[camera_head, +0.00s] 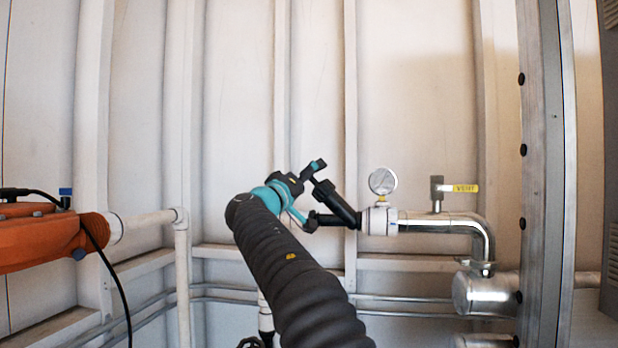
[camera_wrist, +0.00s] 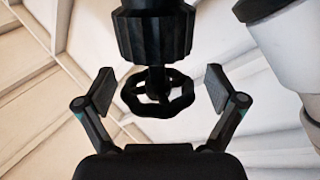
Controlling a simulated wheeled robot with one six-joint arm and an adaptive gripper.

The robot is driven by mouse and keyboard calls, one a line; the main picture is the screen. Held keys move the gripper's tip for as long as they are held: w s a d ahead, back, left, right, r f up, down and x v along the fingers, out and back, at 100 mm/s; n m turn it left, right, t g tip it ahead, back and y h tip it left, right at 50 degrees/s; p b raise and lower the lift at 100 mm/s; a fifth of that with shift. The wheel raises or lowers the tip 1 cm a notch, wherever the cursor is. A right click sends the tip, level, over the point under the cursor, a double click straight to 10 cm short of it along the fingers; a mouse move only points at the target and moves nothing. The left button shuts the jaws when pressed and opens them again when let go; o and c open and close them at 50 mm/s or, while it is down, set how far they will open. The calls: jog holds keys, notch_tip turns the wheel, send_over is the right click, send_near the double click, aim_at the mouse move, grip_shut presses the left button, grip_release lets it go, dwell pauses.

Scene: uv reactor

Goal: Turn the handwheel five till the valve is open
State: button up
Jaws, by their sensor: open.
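In the wrist view a black handwheel (camera_wrist: 133,100) with a lobed rim sits on a short stem below a dark ribbed valve body (camera_wrist: 155,35). My gripper (camera_wrist: 160,90) is open, with one finger on each side of the handwheel and a visible gap to the rim on both sides. In the head view my gripper (camera_head: 312,195) is at the end of my arm, close to the left end of the metal pipe. The handwheel cannot be made out clearly there, and no number on it can be read.
A pressure gauge (camera_head: 382,181) stands above a white pipe fitting (camera_head: 378,221). A yellow-handled vent valve (camera_head: 458,188) sits on the metal pipe (camera_head: 440,222). An orange unit (camera_head: 45,240) with a black cable is at left. A steel post (camera_head: 543,170) stands at right.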

jog(key=shift+c, duration=0.3)
jog(key=c, duration=1)
jog(key=shift+n+y, duration=0.3)
jog(key=shift+y, duration=0.1)
jog(key=n+y, duration=0.2)
jog(key=y, duration=0.1)
jog(key=n+y, duration=0.2)
jog(key=y, duration=0.1)
jog(key=shift+g+y+p, duration=0.3)
jog(key=shift+y+p, duration=0.05)
jog(key=shift+y, duration=0.05)
jog(key=shift+n+g+y, duration=0.9)
jog(key=shift+n+y, duration=0.3)
jog(key=shift+y, duration=0.7)
jog(key=shift+f+n+g+y, duration=0.25)
jog(key=shift+n+g+y, duration=0.05)
jog(key=shift+y, duration=0.1)
jog(key=o, duration=1.1)
jog(key=shift+a, duration=0.1)
jog(key=shift+c, duration=0.2)
jog(key=shift+s+r, duration=0.1)
jog(key=shift+r, duration=0.1)
